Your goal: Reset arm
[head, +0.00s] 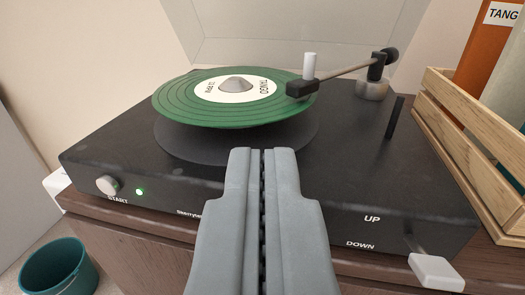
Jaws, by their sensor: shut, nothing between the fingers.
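My gripper (262,155) is shut and empty, its grey fingers pointing forward in front of the turntable. The turntable (330,185) is black and stands on a dark wood cabinet, with its clear lid raised behind. A green record (190,108) with a white TANGO label sits above the dark platter, slightly tilted in the view. The tonearm (340,72) reaches left from its pivot, and its black head (302,89) is at the record's right edge. I cannot tell whether it touches the record. The white lever (436,272) is at front right near the word DOWN.
A wooden crate (480,130) with record sleeves, one orange (478,60), stands close on the right. A START knob (107,184) and a lit green light (140,191) are at front left. The cabinet (130,255) lies below. A teal bucket (60,268) is on the floor at left.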

